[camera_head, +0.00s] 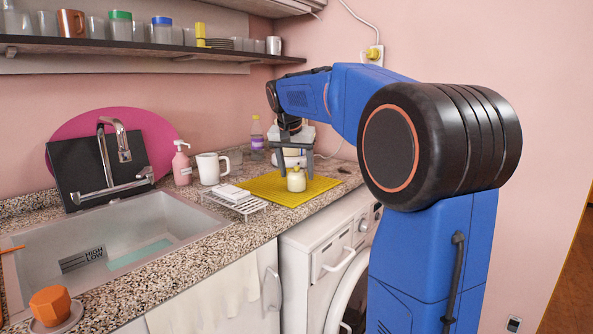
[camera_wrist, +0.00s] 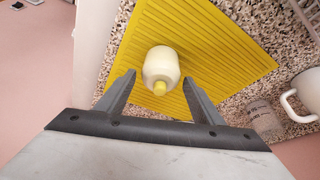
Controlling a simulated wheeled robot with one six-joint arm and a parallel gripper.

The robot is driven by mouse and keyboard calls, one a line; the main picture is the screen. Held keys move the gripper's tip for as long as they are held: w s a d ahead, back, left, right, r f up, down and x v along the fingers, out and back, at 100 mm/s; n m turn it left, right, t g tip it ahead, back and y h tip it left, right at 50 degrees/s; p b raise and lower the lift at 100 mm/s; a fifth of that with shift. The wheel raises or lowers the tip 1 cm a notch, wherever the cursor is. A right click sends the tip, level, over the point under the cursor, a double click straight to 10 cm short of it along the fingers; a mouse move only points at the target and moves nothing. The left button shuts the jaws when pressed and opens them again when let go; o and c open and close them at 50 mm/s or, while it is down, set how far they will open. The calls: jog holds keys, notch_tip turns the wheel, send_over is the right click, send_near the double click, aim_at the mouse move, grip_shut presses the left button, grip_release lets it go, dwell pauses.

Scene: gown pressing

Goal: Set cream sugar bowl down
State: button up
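The cream sugar bowl (camera_head: 296,181), a small rounded pot with a yellowish knob on its lid, appears to stand upright on the yellow ribbed mat (camera_head: 262,188) on the counter. The wrist view shows the bowl (camera_wrist: 161,66) from above, with the mat (camera_wrist: 215,40) around it. My gripper (camera_wrist: 160,78) is open, with one finger on each side of the bowl and a visible gap on both sides. In the head view my gripper (camera_head: 295,172) is above and behind the bowl.
A white wire rack (camera_head: 237,203) stands left of the mat. A white mug (camera_head: 209,168) and a pink pump bottle (camera_head: 181,165) are farther left, beside the sink (camera_head: 150,225). A purple-labelled bottle (camera_head: 257,135) is behind. The counter's front edge is close to the mat.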

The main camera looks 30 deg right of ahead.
jog(key=v, duration=1.2)
jog(key=shift+a+r, duration=0.1)
jog(key=s+a+f+n+y, duration=0.1)
jog(key=s+a+f+n, duration=0.2)
jog(key=s+f, duration=0.8)
jog(key=s+a+f+n+t+y, duration=0.1)
jog(key=s+a+f+n, duration=0.2)
jog(key=s+a+f, duration=0.3)
jog(key=s+a+f+n+y, duration=0.1)
jog(key=s+a+f+n, duration=0.2)
jog(key=s+f, duration=1.2)
jog(key=shift+s+a+f+n+t, duration=0.35)
jog(key=shift+s+a, duration=0.4)
jog(key=shift+a, duration=0.35)
